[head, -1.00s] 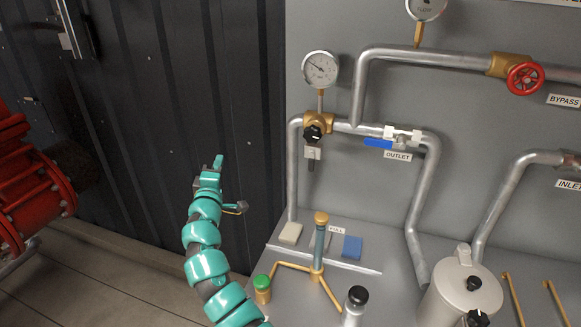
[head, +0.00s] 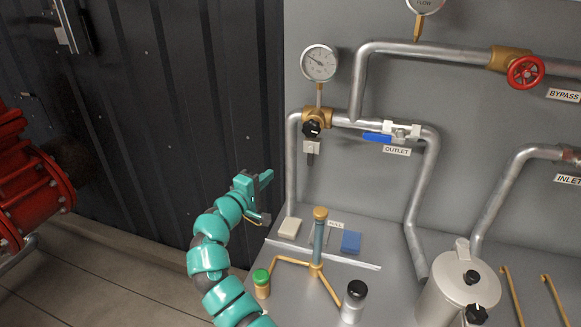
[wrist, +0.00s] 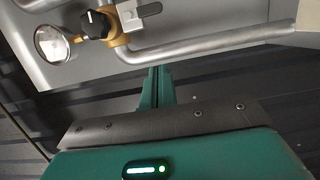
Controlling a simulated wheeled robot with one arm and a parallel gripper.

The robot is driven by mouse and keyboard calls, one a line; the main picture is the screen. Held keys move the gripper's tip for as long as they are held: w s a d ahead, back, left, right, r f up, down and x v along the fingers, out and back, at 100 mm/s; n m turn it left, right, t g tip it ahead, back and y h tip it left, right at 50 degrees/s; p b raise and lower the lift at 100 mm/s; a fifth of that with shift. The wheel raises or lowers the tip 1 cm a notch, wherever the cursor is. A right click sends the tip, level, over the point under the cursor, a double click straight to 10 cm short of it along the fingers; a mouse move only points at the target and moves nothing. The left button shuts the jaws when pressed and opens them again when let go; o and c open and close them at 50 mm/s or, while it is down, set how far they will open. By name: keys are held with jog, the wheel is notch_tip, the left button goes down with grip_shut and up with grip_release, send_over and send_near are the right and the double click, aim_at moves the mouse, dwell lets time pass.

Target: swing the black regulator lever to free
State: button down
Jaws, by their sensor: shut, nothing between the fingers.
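The brass regulator (head: 317,118) sits on the silver pipe under a round gauge, with a black knob (head: 312,129) on its front. Below it is a small pale plate (head: 311,147) and a short black lever (head: 310,160) pointing down. The wrist view shows the knob (wrist: 95,23) at upper left, with the plate and black lever (wrist: 149,9) beside it. My gripper (head: 267,177) is shut and empty, left of the lever and slightly lower, apart from it. Its closed fingers also show in the wrist view (wrist: 158,74).
The outlet valve's blue handle (head: 377,137) is right of the regulator. A vertical pipe (head: 292,175) stands between my gripper and the lever in the picture. A brass-capped tube (head: 319,240) and green-capped post (head: 261,283) rise from the bench below.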

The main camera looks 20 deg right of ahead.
aim_at(312, 163)
jog(key=w+d+p, duration=0.4)
jog(key=d+p, duration=0.1)
jog(key=d, duration=0.5)
jog(key=shift+d+p, duration=0.35)
jog(key=shift+d+f+n, duration=0.2)
jog(key=shift+n, duration=0.7)
dwell(0.4)
jog(key=n+p, duration=0.1)
jog(key=n, duration=0.1)
jog(key=s+d+n+t, duration=0.1)
jog(key=n, duration=0.1)
jog(key=d+n+t+p, duration=0.1)
jog(key=n, duration=0.1)
jog(key=shift+s+d+f+h+p, duration=0.1)
jog(key=shift+s+h+p, duration=0.2)
jog(key=shift+p, duration=0.05)
jog(key=shift+s+d+r+n+t+p, duration=0.15)
jog(key=shift+s+d+n+t+p, duration=0.2)
jog(key=shift+n, duration=0.65)
jog(key=shift+s+d+r+n+t+p, duration=0.1)
jog(key=shift+s+d+n+p, duration=0.25)
jog(key=shift+n, duration=0.65)
jog(key=shift+s+d+r+n+t+p, duration=0.15)
jog(key=shift+d+n+t+p, duration=0.25)
jog(key=shift+n, duration=0.6)
jog(key=shift+d+r, duration=0.1)
jog(key=shift+d, duration=0.15)
